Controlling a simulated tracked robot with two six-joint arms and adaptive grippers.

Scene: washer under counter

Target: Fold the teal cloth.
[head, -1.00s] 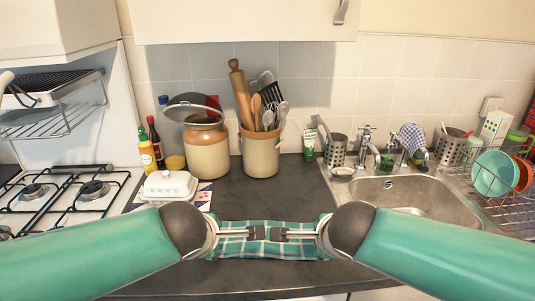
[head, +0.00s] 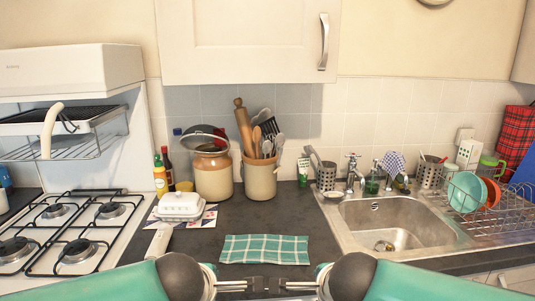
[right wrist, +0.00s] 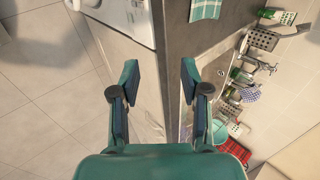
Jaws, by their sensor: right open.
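The teal checked cloth (head: 264,249) lies flat as a wide rectangle on the dark counter, near its front edge, between the hob and the sink. A corner of the cloth (right wrist: 206,8) shows at the top of the right wrist view. My left gripper (head: 257,284) and right gripper (head: 282,284) face each other in front of the cloth, apart from it. The right gripper (right wrist: 160,82) is open and empty, with the counter front and floor beyond its fingers. The left gripper's jaws are seen edge-on, so their opening is unclear.
A white butter dish (head: 181,206) and the gas hob (head: 70,235) are left of the cloth. A utensil crock (head: 260,179) and a brown jar (head: 213,174) stand behind. The sink (head: 395,222) and dish rack (head: 490,210) are right.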

